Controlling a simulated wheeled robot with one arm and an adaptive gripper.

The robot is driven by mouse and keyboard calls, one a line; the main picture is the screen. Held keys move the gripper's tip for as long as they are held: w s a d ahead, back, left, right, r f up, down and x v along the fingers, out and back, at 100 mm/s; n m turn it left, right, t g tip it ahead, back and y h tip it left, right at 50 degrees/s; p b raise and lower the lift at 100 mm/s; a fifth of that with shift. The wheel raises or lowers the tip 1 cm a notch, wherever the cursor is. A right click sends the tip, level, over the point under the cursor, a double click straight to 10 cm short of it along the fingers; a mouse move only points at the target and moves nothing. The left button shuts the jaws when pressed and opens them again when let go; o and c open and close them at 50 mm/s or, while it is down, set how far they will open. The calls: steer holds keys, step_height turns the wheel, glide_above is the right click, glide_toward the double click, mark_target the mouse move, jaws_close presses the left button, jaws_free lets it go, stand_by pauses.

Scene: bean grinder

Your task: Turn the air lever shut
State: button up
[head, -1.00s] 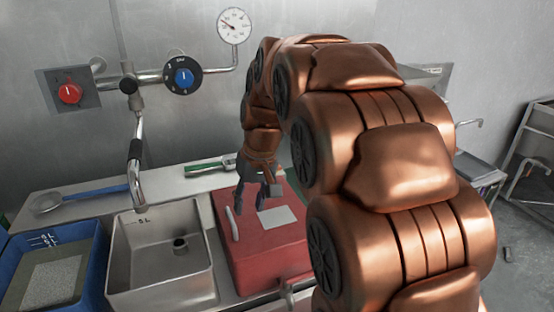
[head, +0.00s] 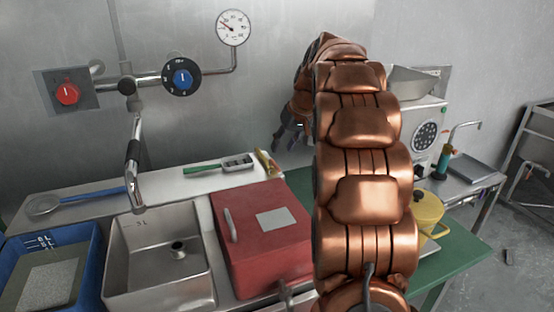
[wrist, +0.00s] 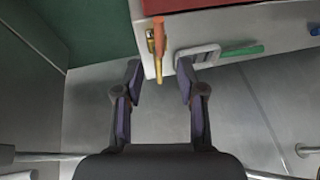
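No part is clearly marked as the air lever. In the wrist view a brass piece with an orange-brown handle (wrist: 161,34) lies at the edge of the white counter, just beyond my fingertips; I cannot tell if it is the lever. A small yellow-orange thing shows at the counter's right end in the head view (head: 267,163). My gripper (wrist: 160,75) is open and empty, its two fingers apart. In the head view my gripper (head: 290,136) hangs in front of the back wall, partly hidden by my arm. A white machine (head: 428,135) is partly hidden behind my arm.
A red box (head: 265,250) stands right of the steel sink (head: 160,280). A grey slotted tool with a green handle (head: 205,168) lies on the counter (head: 180,182). A yellow pot (head: 427,208) stands on a green table (head: 462,250). Red (head: 67,93) and blue (head: 182,78) knobs are on the wall.

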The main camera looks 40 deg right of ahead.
mark_target(275, 163)
steer(key=p+x, duration=0.1)
steer(key=x, duration=0.5)
steer(key=shift+w+f, duration=0.15)
steer(key=shift+f, duration=0.15)
jaws_close()
stand_by(0.4)
